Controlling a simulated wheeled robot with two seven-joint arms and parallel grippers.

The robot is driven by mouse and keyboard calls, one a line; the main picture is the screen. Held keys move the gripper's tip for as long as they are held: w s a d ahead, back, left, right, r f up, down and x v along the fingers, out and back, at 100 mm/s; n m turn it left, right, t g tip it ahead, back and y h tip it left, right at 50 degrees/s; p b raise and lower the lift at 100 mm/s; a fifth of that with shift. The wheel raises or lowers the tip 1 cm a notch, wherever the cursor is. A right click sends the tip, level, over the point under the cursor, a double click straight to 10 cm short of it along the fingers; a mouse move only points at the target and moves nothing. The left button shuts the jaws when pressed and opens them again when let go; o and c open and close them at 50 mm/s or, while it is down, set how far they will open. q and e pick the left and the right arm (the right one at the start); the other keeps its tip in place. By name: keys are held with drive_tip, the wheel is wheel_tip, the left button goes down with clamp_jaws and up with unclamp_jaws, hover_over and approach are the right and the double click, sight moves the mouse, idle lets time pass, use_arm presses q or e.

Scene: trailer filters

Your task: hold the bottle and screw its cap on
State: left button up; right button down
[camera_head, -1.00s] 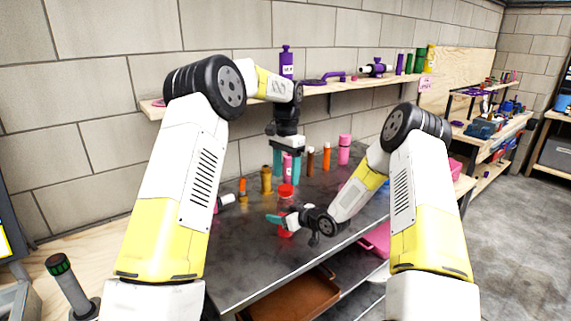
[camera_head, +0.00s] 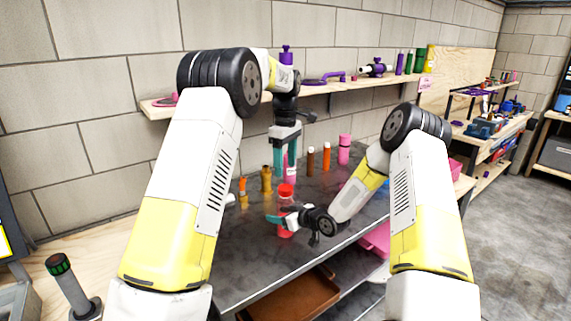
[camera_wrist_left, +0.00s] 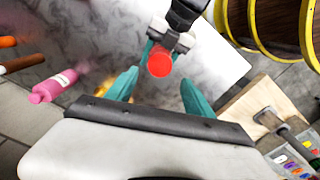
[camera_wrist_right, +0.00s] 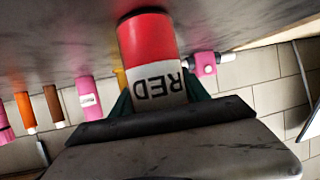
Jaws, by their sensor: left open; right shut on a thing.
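A bottle (camera_head: 286,230) with a red lower body and a white label reading "RED" stands in my right gripper (camera_head: 280,218). The bottle also shows close up in the right wrist view (camera_wrist_right: 150,45), upside down. My right gripper is shut on it. A round red cap (camera_head: 286,190) shows at the bottle's top, and from above in the left wrist view (camera_wrist_left: 160,62). I cannot tell how tightly it sits. My left gripper (camera_head: 285,172) points down with open, empty fingers. In the left wrist view its fingers (camera_wrist_left: 160,77) spread to either side below the cap.
On the dark table stand a pink bottle (camera_wrist_left: 50,88), a brass-coloured piece (camera_head: 266,178), orange (camera_head: 326,158) and brown (camera_head: 310,160) tubes and a larger pink bottle (camera_head: 344,149). A wall shelf (camera_head: 350,85) runs behind. The table's front edge is close to my right gripper.

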sight(285, 187)
idle(0.3)
use_arm(q)
drive_tip(key=shift+f, duration=4)
drive_tip(key=shift+c, duration=0.4)
clamp_jaws()
drive_tip(key=m, duration=0.9)
drive_tip(key=shift+m, duration=0.4)
drive_tip(key=m, duration=1.1)
drive_tip(key=shift+o, duration=1.2)
unclamp_jaws()
